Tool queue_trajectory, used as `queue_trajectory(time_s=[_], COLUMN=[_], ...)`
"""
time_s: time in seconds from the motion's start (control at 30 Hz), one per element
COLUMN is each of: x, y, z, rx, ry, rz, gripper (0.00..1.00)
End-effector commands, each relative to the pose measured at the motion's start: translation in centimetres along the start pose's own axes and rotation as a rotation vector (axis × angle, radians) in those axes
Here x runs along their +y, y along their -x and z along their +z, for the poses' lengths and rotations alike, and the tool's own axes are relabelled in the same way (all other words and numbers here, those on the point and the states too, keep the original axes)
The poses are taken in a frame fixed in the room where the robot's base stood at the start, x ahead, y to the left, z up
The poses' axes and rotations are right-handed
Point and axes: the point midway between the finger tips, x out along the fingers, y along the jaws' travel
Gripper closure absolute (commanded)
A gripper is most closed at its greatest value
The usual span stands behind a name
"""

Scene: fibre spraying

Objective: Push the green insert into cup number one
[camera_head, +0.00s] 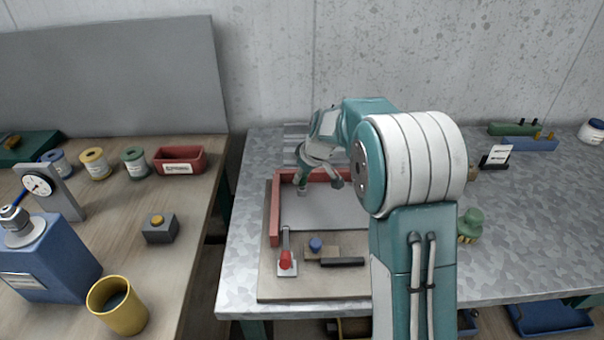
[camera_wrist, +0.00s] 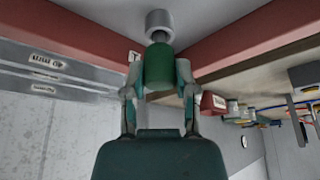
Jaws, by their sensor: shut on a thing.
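In the wrist view my gripper (camera_wrist: 159,75) is shut on the green insert (camera_wrist: 158,66), a green cylinder with a thin dark neck. The neck points at a small grey cup (camera_wrist: 159,18) and meets or enters its mouth; I cannot tell how deep. A small white label with a dark mark (camera_wrist: 133,56) shows on the red wall beside the insert; it looks like a 1. In the head view my gripper (camera_head: 319,182) is low inside the red-walled fixture (camera_head: 275,222), near its back left. The insert cannot be made out there.
On the fixture's wooden base, in front, are a red-handled clamp (camera_head: 286,260), a blue knob (camera_head: 315,244) and a black bar (camera_head: 342,262). A green stepped piece (camera_head: 470,224) stands right of my arm. The left table holds spools, a red bin (camera_head: 180,160) and a yellow cup (camera_head: 118,306).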

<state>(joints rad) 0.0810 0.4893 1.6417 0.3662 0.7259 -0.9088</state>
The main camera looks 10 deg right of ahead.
Motion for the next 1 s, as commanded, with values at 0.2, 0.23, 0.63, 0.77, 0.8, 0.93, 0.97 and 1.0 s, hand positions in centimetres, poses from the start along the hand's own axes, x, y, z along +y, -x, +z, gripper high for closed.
queue_trajectory(time_s=[0.2,0.23,0.63,0.77,0.8,0.93,0.97,1.0], x=[0.0,0.0,0.0,0.0,0.0,0.0,0.0,0.0], y=[-0.5,-0.5,-1.3,-1.3,-1.3,-1.3,-1.3,-1.3], z=[0.2,0.2,0.6,0.5,0.5,0.5,0.5,0.5], rx=[-0.001,-0.001,-0.001,0.000,0.000,0.000,0.000,0.000], ry=[0.000,0.000,0.000,0.000,0.000,0.000,0.000,0.000], rz=[0.000,0.000,-0.001,0.000,0.000,0.000,0.000,0.000], gripper=[1.00,1.00,1.00,0.22,0.22,0.22,0.22,0.22])
